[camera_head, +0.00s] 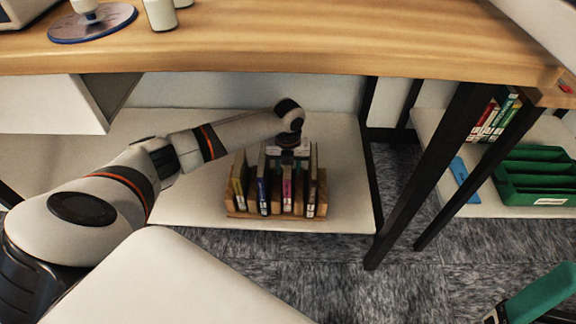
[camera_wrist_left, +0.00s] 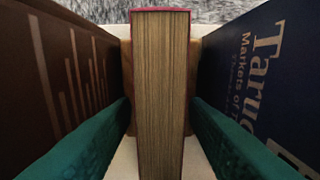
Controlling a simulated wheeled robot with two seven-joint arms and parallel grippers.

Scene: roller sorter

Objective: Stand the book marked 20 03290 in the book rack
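A wooden book rack (camera_head: 238,213) stands on the low white shelf and holds several upright books. A book with a pink-red spine (camera_head: 287,193) stands between a blue book (camera_head: 262,190) and a dark brown one (camera_head: 312,190). My left gripper (camera_head: 288,158) is down over the rack from above. In the left wrist view, its green fingers (camera_wrist_left: 160,125) are open on both sides of the red-covered book (camera_wrist_left: 160,80), with narrow gaps. The brown book (camera_wrist_left: 65,80) and blue book (camera_wrist_left: 255,70) flank it. The number 20 03290 is not readable. My right gripper (camera_head: 545,292) shows only partly at the bottom right.
The wooden tabletop (camera_head: 300,40) overhangs the shelf (camera_head: 345,200) at the back. Dark table legs (camera_head: 425,180) stand to the right. Beyond them, another shelf holds several books (camera_head: 495,115), a blue flat item (camera_head: 466,180) and a green crate (camera_head: 540,178).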

